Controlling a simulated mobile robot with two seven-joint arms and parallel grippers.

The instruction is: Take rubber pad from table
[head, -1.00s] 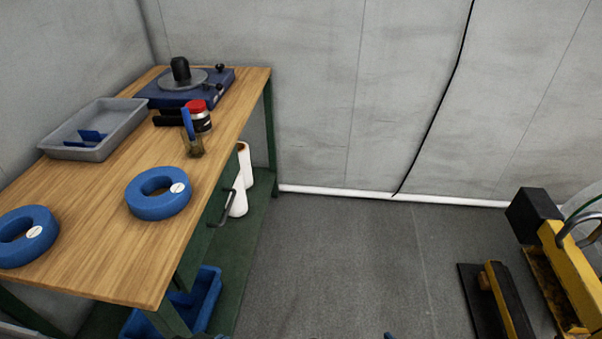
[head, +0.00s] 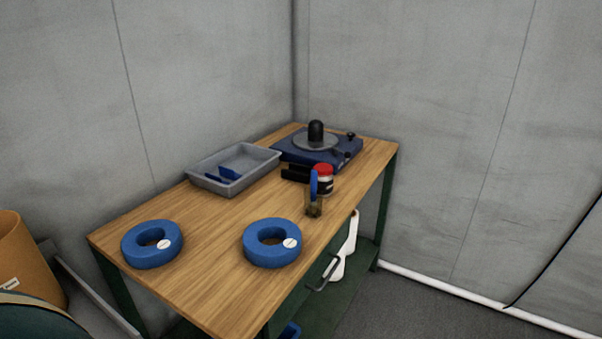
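The wooden-topped table (head: 205,285) stands in the middle of the head view. I cannot tell for sure which thing on it is the rubber pad. A small flat black piece (head: 294,174) lies beside a red-capped jar (head: 325,184), partly hidden by it. Blue flat pieces (head: 229,173) lie in a grey tray (head: 248,158) at the table's far left edge. Two thick blue rings with white labels lie nearer, a left ring (head: 148,260) and a right ring (head: 268,257). Neither of my grippers is in view.
A blue device with a round plate and black knob (head: 316,131) sits at the far end. A small glass holder (head: 314,208) with a blue-handled tool stands by the right edge. An orange-brown cylinder (head: 22,258) is at lower left. Walls close in behind; floor is clear at right.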

